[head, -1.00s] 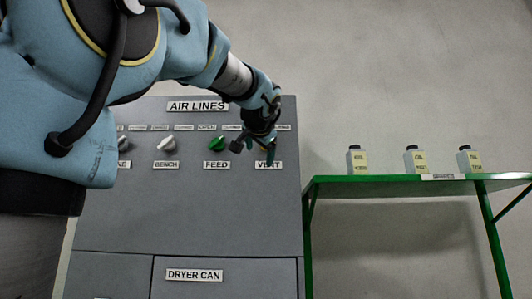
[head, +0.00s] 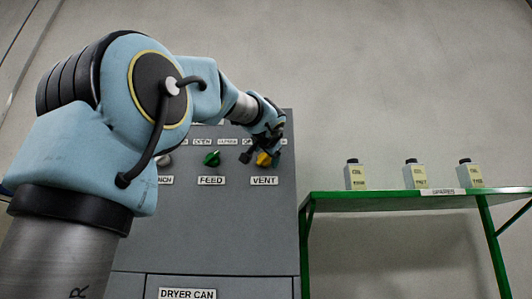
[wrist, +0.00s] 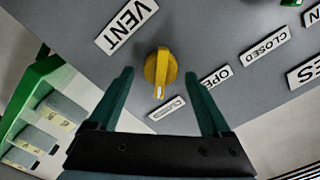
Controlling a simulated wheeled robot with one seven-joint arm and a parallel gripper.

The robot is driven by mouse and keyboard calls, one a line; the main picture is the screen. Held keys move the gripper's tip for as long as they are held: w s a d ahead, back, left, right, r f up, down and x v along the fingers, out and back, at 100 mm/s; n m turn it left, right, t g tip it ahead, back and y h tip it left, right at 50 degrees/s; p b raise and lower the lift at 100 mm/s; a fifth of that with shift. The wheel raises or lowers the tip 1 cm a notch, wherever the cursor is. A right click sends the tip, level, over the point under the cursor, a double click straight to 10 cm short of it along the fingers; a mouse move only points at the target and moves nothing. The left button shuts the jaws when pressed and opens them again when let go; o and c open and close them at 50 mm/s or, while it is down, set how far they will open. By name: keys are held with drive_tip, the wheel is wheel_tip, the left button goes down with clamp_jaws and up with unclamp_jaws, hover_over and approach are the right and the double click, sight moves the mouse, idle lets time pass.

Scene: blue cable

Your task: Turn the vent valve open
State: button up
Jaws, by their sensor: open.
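The vent valve is a yellow knob (head: 264,159) above the VENT label (head: 264,181) on the grey panel. In the wrist view the yellow knob (wrist: 160,68) shows whole, its white pointer mark toward a small label (wrist: 167,108) that seems to read CLOSED. The OPEN label (wrist: 215,77) lies to the right, partly behind a finger. My gripper (head: 261,156) is at the knob. In the wrist view my gripper (wrist: 159,76) is open, one finger on each side of the knob, with gaps showing on both sides. I cannot tell how deep the fingers reach.
The green FEED knob (head: 211,158) is left of the vent knob, and a pale knob (head: 163,160) stands farther left. A green shelf (head: 390,200) with several bottles (head: 414,174) is right of the panel. The wall above the shelf is clear.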

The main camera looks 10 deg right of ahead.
drive_tip(key=shift+w, duration=0.1)
drive_tip(key=shift+c, duration=0.4)
clamp_jaws()
drive_tip(key=shift+f+n+b, duration=0.15)
drive_tip(key=shift+n+b, duration=0.25)
drive_tip(key=shift+b, duration=0.05)
drive_tip(key=n+b, duration=0.2)
drive_tip(key=shift+n+b, duration=0.3)
drive_tip(key=shift+n, duration=0.1)
drive_tip(key=n+b, duration=0.3)
drive_tip(key=n, duration=0.2)
drive_tip(key=shift+a+n, duration=0.15)
drive_tip(key=shift+n, duration=0.15)
drive_tip(key=n+b, duration=0.1)
drive_tip(key=n, duration=0.3)
drive_tip(key=shift+a+b, duration=0.15)
drive_tip(key=shift+b, duration=0.2)
drive_tip(key=n+b, duration=0.1)
drive_tip(key=n, duration=0.3)
drive_tip(key=shift+w+a+n, duration=0.1)
drive_tip(key=shift+a+n, duration=0.05)
drive_tip(key=shift+n, duration=0.15)
